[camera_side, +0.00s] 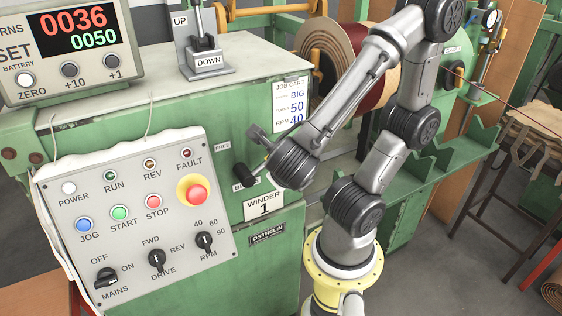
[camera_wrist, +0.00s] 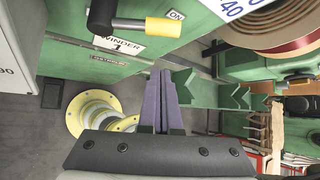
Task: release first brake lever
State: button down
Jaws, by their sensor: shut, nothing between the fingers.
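The brake lever (camera_side: 244,175) sits on the front of the green winder, above the "WINDER 1" plate. In the wrist view the lever (camera_wrist: 103,16) is at the top, with a black knob at left, a grey rod and a yellow part beside an "ON" label. My gripper (camera_wrist: 161,73) is shut and empty, its fingers below and right of the lever in that view, apart from it. In the side view my gripper (camera_side: 257,137) is close to the lever, partly hidden by my wrist.
A "FREE" label (camera_side: 222,146) is left of my gripper. The control panel (camera_side: 135,215) with knobs and a red stop button stands at left. An UP/DOWN lever (camera_side: 203,45) is on top of the cabinet. Wire spools (camera_side: 325,58) and green notched rails (camera_side: 460,145) lie behind my arm.

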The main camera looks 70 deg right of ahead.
jog(key=x, duration=0.8)
jog(key=shift+w+a+r, duration=0.15)
jog(key=shift+w+r, duration=0.15)
jog(key=shift+r, duration=0.25)
jog(key=shift+w+a+r, duration=0.2)
jog(key=shift+w+r, duration=0.1)
jog(key=shift+r, duration=0.3)
jog(key=shift+w+a+r, duration=0.15)
jog(key=shift+w+r, duration=0.15)
jog(key=shift+r, duration=0.25)
jog(key=shift+w+a+r, duration=0.15)
jog(key=shift+r, duration=0.15)
jog(key=w+a+r+n+g+h, duration=0.3)
jog(key=w+a+r+h, duration=0.1)
jog(key=w+h, duration=0.1)
jog(key=shift+a, duration=0.4)
jog(key=shift+w+a, duration=0.1)
jog(key=shift+a, duration=0.05)
